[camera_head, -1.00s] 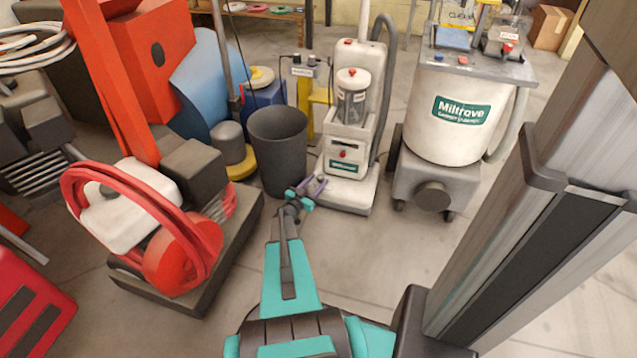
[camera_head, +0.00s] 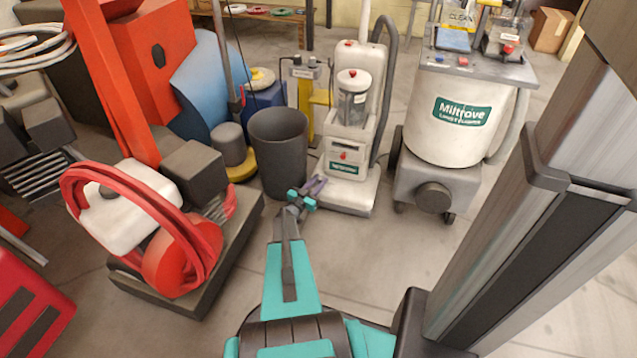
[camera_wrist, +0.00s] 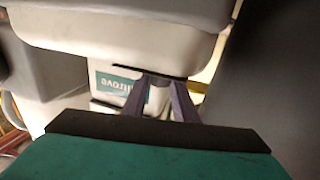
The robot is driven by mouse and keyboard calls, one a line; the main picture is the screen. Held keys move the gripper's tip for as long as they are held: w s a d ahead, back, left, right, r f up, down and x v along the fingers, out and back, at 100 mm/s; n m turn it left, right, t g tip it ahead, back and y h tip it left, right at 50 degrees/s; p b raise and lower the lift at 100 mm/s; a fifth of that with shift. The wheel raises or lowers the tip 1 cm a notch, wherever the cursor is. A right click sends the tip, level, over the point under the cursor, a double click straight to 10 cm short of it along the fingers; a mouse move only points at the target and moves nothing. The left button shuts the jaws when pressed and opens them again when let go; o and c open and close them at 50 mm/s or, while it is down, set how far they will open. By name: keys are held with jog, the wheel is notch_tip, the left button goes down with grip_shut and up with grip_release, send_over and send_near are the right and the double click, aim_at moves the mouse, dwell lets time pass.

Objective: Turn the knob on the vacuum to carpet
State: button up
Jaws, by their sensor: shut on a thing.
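The upright white vacuum (camera_head: 355,90) stands in the middle of the head view, with a clear canister, a green Miltrove label (camera_head: 343,168) and a red button above the label. My gripper (camera_head: 318,185) is low at the vacuum's left front side. In the wrist view, my gripper's purple fingers (camera_wrist: 168,90) touch the white body beside the label, which shows upside down. They are shut on a small dark piece, the knob (camera_wrist: 160,81), mostly hidden between the fingertips. The knob's setting and any carpet mark cannot be read.
A dark grey bin (camera_head: 278,150) stands close to the left of my gripper. A large white Miltrove tank machine (camera_head: 462,120) stands to the right. A red and white machine (camera_head: 150,220) is at left. Bare floor lies between the vacuum and my arm.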

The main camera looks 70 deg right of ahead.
jog(key=shift+s+n+t+b, duration=0.2)
jog(key=shift+n+t+b, duration=0.5)
jog(key=shift+t, duration=0.3)
jog(key=shift+s+n+t+b, duration=0.15)
jog(key=shift+n+t+b, duration=0.5)
jog(key=shift+t, duration=0.35)
jog(key=shift+s+n+t+b, duration=0.15)
jog(key=shift+n+t+b, duration=0.65)
jog(key=shift+t, duration=0.35)
jog(key=shift+s+n+t+b, duration=0.1)
jog(key=shift+n+t+b, duration=0.55)
jog(key=shift+t+b, duration=0.4)
jog(key=shift+s+d+n+t+y, duration=0.15)
jog(key=shift+n+t+y, duration=0.55)
jog(key=shift+t, duration=0.6)
jog(key=shift+n+t+y+p, duration=0.6)
jog(key=shift+n+t+p, duration=0.4)
jog(key=shift+t, duration=0.2)
jog(key=shift+d, duration=0.1)
jog(key=o, duration=1)
jog(key=shift+o, duration=0.2)
jog(key=p+v, duration=0.4)
jog(key=v, duration=1)
